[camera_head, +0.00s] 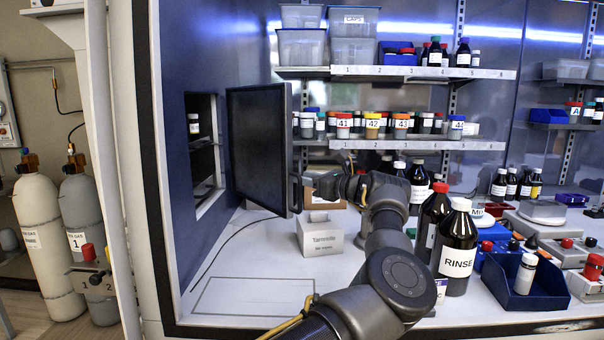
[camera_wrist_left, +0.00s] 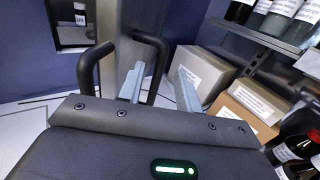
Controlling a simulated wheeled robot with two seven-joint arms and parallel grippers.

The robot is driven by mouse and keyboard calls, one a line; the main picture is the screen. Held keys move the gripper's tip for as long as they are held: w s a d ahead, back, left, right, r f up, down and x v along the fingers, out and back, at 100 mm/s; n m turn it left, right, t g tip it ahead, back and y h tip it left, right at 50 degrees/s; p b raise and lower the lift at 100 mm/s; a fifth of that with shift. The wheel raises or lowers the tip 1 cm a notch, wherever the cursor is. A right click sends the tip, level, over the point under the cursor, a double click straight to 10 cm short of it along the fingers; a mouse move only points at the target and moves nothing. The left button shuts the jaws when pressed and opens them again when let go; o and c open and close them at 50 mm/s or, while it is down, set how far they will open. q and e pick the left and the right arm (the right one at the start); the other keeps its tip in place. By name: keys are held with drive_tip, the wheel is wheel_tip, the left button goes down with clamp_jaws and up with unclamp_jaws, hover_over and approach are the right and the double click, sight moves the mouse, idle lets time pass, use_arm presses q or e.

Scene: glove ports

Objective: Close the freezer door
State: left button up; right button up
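The freezer door (camera_head: 258,148) is a dark panel that stands swung open to the right of the freezer opening (camera_head: 204,160) in the blue left wall. A small white-labelled vial (camera_head: 194,124) shows inside. The door's edge (camera_wrist_left: 138,25) shows in the left wrist view, with a black bar handle (camera_wrist_left: 162,55) on its right side and another (camera_wrist_left: 86,72) on its left. My left gripper (camera_wrist_left: 160,85) is open at the door edge, and the right bar handle appears between its two fingers. Whether they touch is unclear. My right gripper is in neither view.
A grey labelled box (camera_head: 320,238) stands on the bench right of the door. Dark bottles, one marked RINSE (camera_head: 456,250), and a blue tray (camera_head: 525,285) crowd the right side. The bench (camera_head: 255,295) below the door is clear, with a thin cable across it.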

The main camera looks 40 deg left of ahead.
use_arm(q)
drive_tip(key=shift+s+a, duration=0.1)
drive_tip(key=shift+a, duration=0.8)
clamp_jaws()
